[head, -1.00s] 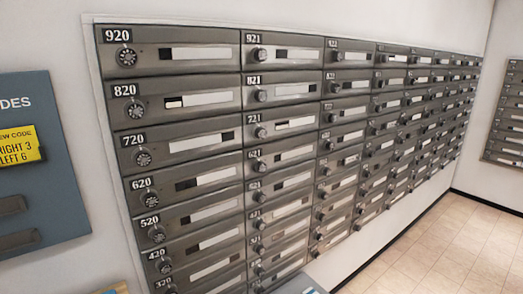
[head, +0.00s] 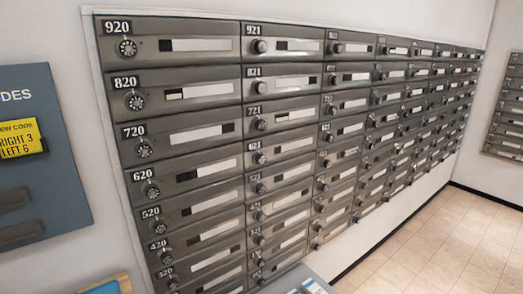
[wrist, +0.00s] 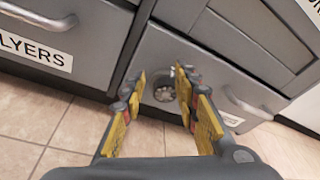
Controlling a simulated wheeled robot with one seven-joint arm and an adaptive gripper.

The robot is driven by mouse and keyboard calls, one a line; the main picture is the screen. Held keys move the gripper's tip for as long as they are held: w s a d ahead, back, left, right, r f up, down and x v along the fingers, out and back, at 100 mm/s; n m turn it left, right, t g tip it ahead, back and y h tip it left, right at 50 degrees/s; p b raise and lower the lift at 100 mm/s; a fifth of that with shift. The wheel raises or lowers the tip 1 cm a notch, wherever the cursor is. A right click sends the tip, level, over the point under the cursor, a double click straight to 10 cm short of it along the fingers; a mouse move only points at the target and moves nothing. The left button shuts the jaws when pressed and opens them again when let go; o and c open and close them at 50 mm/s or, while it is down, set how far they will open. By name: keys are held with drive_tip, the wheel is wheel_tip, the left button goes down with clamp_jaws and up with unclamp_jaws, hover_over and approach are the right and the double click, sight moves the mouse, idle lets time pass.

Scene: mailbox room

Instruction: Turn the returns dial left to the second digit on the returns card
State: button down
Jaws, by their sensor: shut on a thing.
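A small round dial (wrist: 163,94) with a pale ring sits on the front of a grey cabinet door in the wrist view. A yellow card (head: 18,131) on a blue board reads "NEW CODE, RIGHT 3, LEFT 6" in the head view. It is cut by the left edge, so whether it is the returns card cannot be told. My gripper is out of the head view.
A neighbouring grey drawer labelled "FLYERS" (wrist: 35,48) has a bar handle, at the upper left of the wrist view. Another handle (wrist: 248,107) is right of the dial. Numbered mailboxes (head: 200,90) with dials line the wall. Tiled floor (head: 440,240) is clear at right.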

drive_tip(key=shift+s+a, duration=0.2)
drive_tip(key=shift+a, duration=0.5)
drive_tip(key=shift+d, duration=0.1)
drive_tip(key=shift+s+d, duration=0.9)
drive_tip(key=shift+s, duration=0.3)
drive_tip(key=shift+s+d, duration=0.9)
drive_tip(key=shift+s, duration=0.3)
